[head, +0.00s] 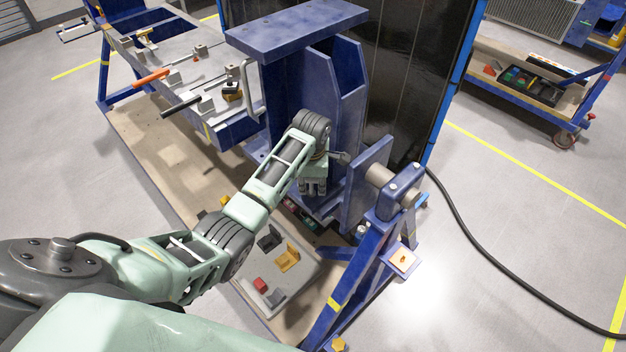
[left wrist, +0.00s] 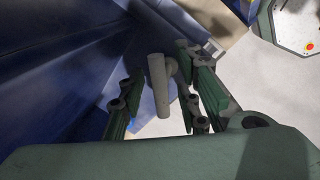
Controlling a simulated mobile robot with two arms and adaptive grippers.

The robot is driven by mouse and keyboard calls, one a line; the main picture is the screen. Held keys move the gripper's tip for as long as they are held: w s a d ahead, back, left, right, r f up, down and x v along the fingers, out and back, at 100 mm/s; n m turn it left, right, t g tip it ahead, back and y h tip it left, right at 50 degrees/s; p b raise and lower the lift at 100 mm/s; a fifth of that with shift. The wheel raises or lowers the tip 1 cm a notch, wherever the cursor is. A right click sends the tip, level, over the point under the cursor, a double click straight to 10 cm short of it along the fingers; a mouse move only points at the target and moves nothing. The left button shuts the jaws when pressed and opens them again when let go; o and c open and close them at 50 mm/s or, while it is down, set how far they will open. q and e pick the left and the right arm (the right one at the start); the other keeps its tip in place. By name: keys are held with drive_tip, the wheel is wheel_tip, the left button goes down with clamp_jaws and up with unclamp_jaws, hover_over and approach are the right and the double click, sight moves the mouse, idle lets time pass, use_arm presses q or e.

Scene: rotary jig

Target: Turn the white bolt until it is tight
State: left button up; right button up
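A pale grey-white bolt with a bar-like handle (left wrist: 158,85) shows in the left wrist view, in front of the blue jig (left wrist: 60,75). I take it for the white bolt. My left gripper (head: 314,187) points down beside the blue jig frame (head: 289,95) in the head view. In the left wrist view its green fingers stand apart on either side of the handle, with visible gaps, so it is open around it. In the head view the bolt cannot be made out clearly behind the gripper and wrist. My right gripper is in neither view.
A blue end plate (head: 364,185) and a shaft on a blue stand (head: 385,215) are close to the right of my gripper. Clamps sit on the jig's table (head: 190,70) at the left. Coloured blocks lie on the base below. A black cable (head: 470,240) crosses the floor.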

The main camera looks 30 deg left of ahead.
use_arm(q)
clamp_jaws()
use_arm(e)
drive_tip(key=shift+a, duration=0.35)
